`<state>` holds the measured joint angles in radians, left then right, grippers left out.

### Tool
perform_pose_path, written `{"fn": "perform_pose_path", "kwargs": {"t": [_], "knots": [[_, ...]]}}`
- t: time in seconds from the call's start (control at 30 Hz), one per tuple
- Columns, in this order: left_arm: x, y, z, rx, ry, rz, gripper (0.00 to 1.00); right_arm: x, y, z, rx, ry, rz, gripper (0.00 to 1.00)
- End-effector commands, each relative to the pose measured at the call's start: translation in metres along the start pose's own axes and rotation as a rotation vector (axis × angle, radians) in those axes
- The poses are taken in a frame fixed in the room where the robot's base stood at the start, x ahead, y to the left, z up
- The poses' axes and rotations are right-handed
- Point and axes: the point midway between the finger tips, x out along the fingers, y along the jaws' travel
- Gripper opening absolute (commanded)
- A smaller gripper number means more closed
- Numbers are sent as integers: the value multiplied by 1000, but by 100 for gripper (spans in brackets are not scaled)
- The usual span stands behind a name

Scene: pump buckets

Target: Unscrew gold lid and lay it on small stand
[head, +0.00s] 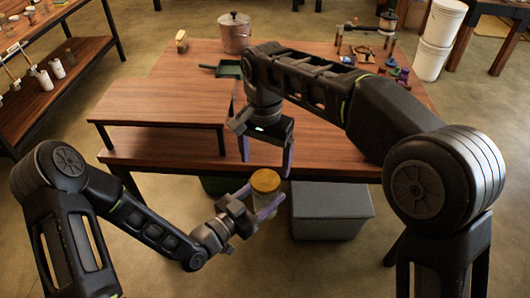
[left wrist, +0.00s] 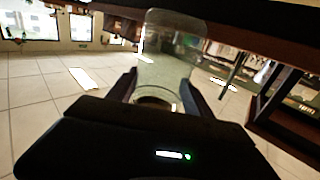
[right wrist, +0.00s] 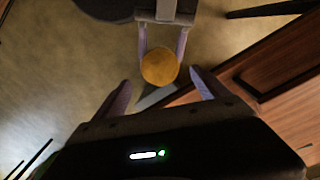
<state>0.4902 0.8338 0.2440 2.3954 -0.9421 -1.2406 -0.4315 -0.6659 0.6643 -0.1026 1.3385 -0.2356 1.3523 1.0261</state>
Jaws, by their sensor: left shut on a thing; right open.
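A clear glass jar (head: 266,201) with a gold lid (head: 265,180) is upright in front of the table's near edge. My left gripper (head: 261,203) is shut on the jar's body; the glass also shows between its fingers in the left wrist view (left wrist: 168,62). The gold lid is on the jar, seen from above in the right wrist view (right wrist: 159,67). My right gripper (head: 266,164) is open, pointing down just above the lid, its fingers apart from it. A low wooden stand (head: 160,103), perhaps the small stand, is on the table's left part.
The wooden table (head: 325,150) has a lidded pot (head: 235,33), a green tray (head: 228,68) and small colored parts at the back. A grey box (head: 330,211) is on the floor below the near edge. The stand's top is clear.

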Motion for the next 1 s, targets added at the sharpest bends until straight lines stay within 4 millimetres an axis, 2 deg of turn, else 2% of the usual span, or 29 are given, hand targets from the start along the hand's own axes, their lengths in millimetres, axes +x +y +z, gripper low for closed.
{"fn": "perform_pose_path", "kwargs": {"t": [0.2, 0.4, 0.73, 1.0], "knots": [[0, 0, -1, 0, 2, 0, 0, 35, 1, 0, 1, -2, 3, 84], [0, 0, -1, 0, 2, 0, 0, 55, 0, 0, 1, 0, 1, 84], [0, 0, -1, 0, 2, 0, 0, 59, 0, 0, 1, 1, 0, 84], [0, 0, -1, 0, 2, 0, 0, 59, 0, 0, 1, 1, 0, 63]]}}
